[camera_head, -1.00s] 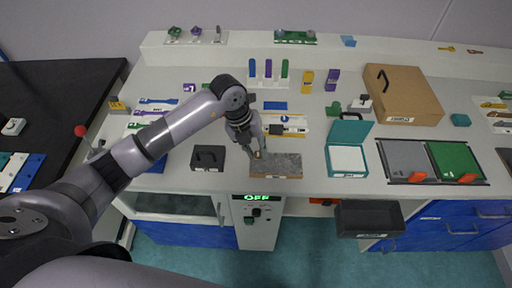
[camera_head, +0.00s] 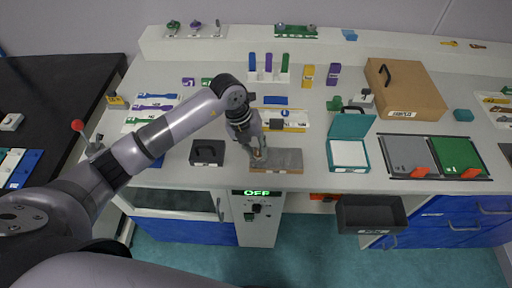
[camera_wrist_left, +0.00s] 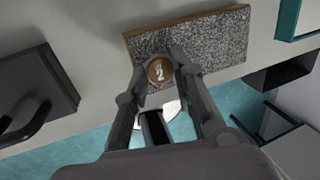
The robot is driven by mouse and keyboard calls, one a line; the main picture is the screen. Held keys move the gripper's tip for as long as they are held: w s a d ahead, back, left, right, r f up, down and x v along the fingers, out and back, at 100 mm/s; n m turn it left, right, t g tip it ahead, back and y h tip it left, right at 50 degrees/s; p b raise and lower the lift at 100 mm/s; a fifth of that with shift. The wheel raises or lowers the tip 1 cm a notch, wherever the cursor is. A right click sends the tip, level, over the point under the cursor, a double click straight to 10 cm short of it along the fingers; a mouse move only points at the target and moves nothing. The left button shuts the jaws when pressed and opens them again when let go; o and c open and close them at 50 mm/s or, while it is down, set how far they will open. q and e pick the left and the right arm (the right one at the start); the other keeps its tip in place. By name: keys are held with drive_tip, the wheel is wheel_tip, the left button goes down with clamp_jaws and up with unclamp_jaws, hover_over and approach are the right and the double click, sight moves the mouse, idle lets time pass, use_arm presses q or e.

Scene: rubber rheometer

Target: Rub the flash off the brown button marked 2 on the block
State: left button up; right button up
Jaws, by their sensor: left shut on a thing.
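The brown button marked 2 (camera_wrist_left: 160,70) shows in the left wrist view between the fingertips of my left gripper (camera_wrist_left: 165,62). The gripper is shut on it. The block (camera_wrist_left: 220,42) has a rough grey speckled top and a brown edge; it also shows in the head view (camera_head: 284,160) near the counter's front edge. In the head view my left gripper (camera_head: 258,157) points down at the left part of the block. The button is over the block's top; I cannot tell whether it touches. Flash on the button is too small to make out. My right gripper is not in view.
A black box with a handle (camera_head: 207,153) stands left of the block. A teal open case (camera_head: 348,153) stands to its right. A black open bin (camera_head: 371,214) is at the front, below the counter. Bare counter lies between block and teal case.

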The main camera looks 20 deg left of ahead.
use_arm(q)
drive_tip(key=shift+f+b, duration=0.3)
drive_tip(key=shift+f, duration=0.15)
idle(0.3)
idle(0.5)
